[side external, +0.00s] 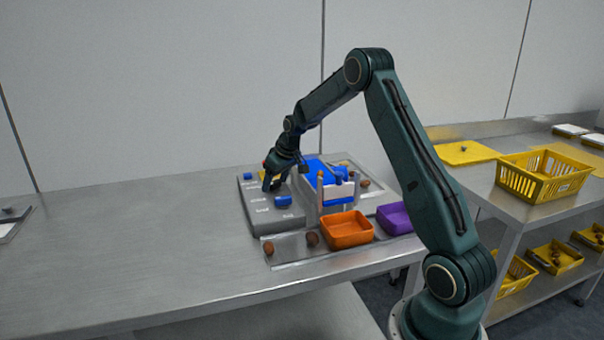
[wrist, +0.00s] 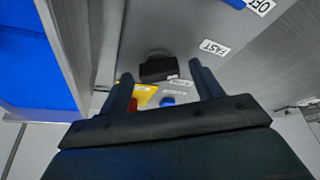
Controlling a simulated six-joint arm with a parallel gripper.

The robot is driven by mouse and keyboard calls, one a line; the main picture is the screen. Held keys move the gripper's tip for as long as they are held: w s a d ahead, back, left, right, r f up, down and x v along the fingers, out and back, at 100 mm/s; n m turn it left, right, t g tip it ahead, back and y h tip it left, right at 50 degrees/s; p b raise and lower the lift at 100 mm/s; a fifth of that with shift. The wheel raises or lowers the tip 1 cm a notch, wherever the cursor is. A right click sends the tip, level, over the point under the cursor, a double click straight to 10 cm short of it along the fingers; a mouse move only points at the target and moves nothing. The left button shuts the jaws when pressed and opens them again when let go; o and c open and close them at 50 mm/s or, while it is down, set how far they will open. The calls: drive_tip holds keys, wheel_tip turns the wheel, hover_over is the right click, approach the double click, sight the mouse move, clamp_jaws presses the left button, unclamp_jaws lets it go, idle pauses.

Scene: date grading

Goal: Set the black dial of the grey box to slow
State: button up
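The grey box (side external: 262,222) lies on the metal table in the side view, with printed labels on its top. In the wrist view the black dial (wrist: 158,68) stands on the grey face, between my fingertips in the picture, with a gap on each side. A FAST label (wrist: 214,47) is right of it and an OFF label (wrist: 260,6) is at the top right. A smaller label (wrist: 180,82) below the dial is too small to read. Where the dial points is unclear. My gripper (side external: 270,185) is open over the box and hides the dial in the side view.
Blue parts (side external: 283,201) and a yellow part (side external: 267,176) sit on the box close to my gripper. A blue and white unit (side external: 335,187) stands just right. An orange tray (side external: 347,231) and a purple tray (side external: 395,218) are in front.

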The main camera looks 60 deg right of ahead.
drive_tip(key=c, duration=0.9)
drive_tip(key=shift+m, duration=0.3)
drive_tip(key=m+h, duration=0.1)
drive_tip(key=m, duration=0.2)
drive_tip(key=shift+a, duration=0.15)
drive_tip(key=m, duration=0.2)
drive_tip(key=m+g+h, duration=0.1)
drive_tip(key=m, duration=0.1)
drive_tip(key=shift+w+h, duration=0.15)
drive_tip(key=shift+h, duration=0.15)
drive_tip(key=m+g, duration=0.1)
drive_tip(key=m, duration=0.2)
drive_tip(key=m+g+h, duration=0.1)
drive_tip(key=m, duration=0.2)
drive_tip(key=shift+w+g, duration=0.1)
drive_tip(key=shift+g, duration=0.2)
drive_tip(key=shift+m, duration=0.3)
drive_tip(key=o, duration=1)
